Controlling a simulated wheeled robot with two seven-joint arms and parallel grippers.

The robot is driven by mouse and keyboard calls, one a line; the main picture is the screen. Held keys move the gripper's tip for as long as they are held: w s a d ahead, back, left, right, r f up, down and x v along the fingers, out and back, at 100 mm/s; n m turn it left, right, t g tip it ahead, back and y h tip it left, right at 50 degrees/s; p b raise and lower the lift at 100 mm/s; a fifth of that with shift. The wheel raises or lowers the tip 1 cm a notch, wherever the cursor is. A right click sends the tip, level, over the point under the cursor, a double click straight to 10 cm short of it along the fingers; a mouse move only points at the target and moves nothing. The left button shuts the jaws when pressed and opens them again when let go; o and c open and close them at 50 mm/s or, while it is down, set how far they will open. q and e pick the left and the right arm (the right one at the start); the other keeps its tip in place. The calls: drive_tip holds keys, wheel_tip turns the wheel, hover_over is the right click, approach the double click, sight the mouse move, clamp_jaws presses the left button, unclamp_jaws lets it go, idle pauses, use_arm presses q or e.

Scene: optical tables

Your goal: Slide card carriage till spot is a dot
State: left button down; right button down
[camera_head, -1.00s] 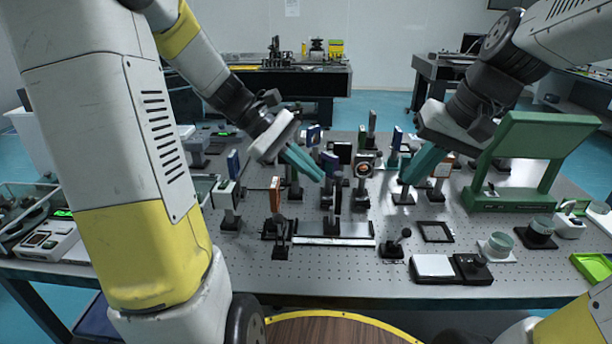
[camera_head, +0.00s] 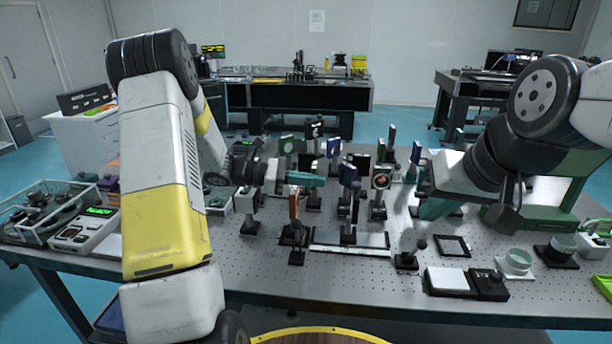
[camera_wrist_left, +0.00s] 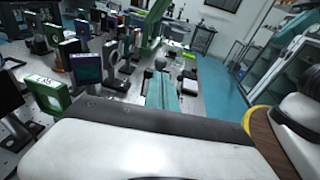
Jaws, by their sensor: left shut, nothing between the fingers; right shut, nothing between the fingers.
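A low rail with a white scale (camera_head: 350,250) lies near the front middle of the optical table. I cannot make out a light spot.
Several posts with optics crowd around and behind the rail, including an orange plate (camera_head: 294,204) and a ringed lens (camera_head: 381,181). A small black joystick (camera_head: 407,258) stands right of the rail. The table's front strip (camera_head: 330,285) is clear.

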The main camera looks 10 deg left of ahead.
use_arm(q)
drive_tip(key=x, duration=0.7)
